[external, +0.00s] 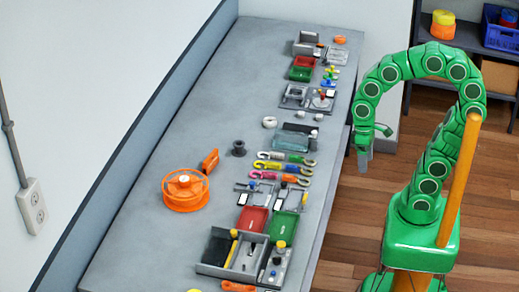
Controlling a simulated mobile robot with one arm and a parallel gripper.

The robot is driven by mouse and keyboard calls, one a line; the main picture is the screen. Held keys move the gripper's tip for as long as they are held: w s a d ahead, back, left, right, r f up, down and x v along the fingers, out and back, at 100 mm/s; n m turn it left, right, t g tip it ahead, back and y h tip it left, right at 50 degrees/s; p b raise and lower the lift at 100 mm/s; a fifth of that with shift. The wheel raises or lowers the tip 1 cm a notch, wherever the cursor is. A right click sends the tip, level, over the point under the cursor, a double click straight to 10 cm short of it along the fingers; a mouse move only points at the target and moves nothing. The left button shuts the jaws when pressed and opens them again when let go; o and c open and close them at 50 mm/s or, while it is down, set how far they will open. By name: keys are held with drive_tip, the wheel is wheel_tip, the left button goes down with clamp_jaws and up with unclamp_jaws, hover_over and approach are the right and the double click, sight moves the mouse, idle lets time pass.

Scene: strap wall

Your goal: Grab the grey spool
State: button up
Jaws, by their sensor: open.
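A small dark grey spool (239,148) stands on the grey workbench (190,110), left of a light blue-grey tray and above the orange reel. My gripper (366,160) hangs at the end of my green arm, past the bench's right edge and to the right of the spool. It points down, is open and shows nothing between its fingers. A wide stretch of bench with small items lies between my gripper and the spool.
A large orange reel (185,191) with an orange handle stands near the spool. Coloured hooks (284,167) lie to its right. A white ring (269,122) lies above right. Trays and a divided grey box (222,249) line the bench's right side. The bench's upper left is clear.

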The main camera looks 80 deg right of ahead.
drive_tip(key=w+a+r+m+t+y, duration=0.1)
drive_tip(key=w+a+m+y, duration=0.2)
drive_tip(key=w, duration=0.9)
drive_tip(key=w+a+r+m+t+y, duration=0.1)
drive_tip(key=w+m+y, duration=0.35)
drive_tip(key=w, duration=0.65)
drive_tip(key=m+t, duration=1)
drive_tip(key=m, duration=0.9)
hover_over(243, 142)
drive_tip(key=s+d, duration=0.1)
wheel_tip(243, 142, down, 16)
drive_tip(key=shift+n, duration=0.25)
drive_tip(key=shift+d+f, duration=0.15)
drive_tip(key=shift+f, duration=1.9)
drive_tip(key=f, duration=0.2)
drive_tip(key=w+a+f, duration=0.1)
drive_tip(key=shift+f+g, duration=0.15)
drive_tip(key=shift+g, duration=0.15)
drive_tip(key=shift+w+a+f, duration=0.2)
drive_tip(key=shift+w+a, duration=0.25)
drive_tip(key=c, duration=1)
